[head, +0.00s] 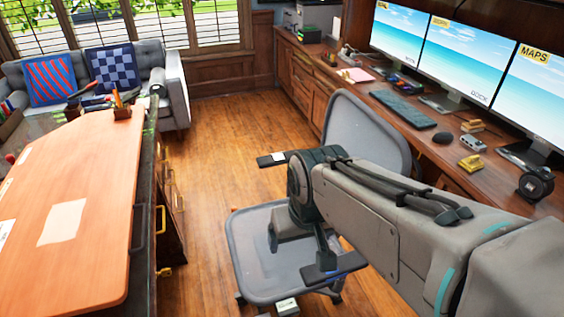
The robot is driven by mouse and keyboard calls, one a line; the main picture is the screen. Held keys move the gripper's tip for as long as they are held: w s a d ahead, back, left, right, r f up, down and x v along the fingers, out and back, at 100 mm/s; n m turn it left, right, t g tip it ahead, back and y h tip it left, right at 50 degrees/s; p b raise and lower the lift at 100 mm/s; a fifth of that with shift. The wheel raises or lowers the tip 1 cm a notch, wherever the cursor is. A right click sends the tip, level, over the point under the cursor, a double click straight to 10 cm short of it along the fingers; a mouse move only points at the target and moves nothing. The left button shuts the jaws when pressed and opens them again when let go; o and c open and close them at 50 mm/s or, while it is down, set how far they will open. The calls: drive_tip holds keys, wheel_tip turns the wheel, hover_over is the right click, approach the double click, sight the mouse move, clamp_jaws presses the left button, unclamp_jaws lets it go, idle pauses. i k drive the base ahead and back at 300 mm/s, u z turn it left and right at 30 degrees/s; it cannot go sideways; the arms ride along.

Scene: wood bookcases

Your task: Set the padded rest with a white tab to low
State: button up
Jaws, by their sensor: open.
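A grey office chair (249,262) stands on the floor in the middle of the head view. A dark padded rest (265,161) with a small white tab (279,157) shows on its far left side, partly hidden behind my arm. A second dark padded rest (345,264) shows on the near right side, with no clear white tab. My gripper (298,243) points down over the seat, its two dark fingers apart with nothing seen between them. It is nearer to me than the tabbed rest and apart from it in the picture. The tabbed rest's support is hidden.
A long desk (466,140) with monitors (462,55), a keyboard (403,109) and small items runs along the right. A wooden-topped desk (95,165) fills the left. A sofa (172,90) stands at the back. Wood floor (215,130) is clear between them.

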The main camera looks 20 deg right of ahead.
sight(280, 157)
drive_tip(key=k, duration=0.5)
drive_tip(key=z, duration=1.7)
drive_tip(key=i, duration=0.9)
drive_tip(key=u, duration=2.65)
drive_tip(key=i, duration=0.5)
drive_tip(key=z, duration=0.05)
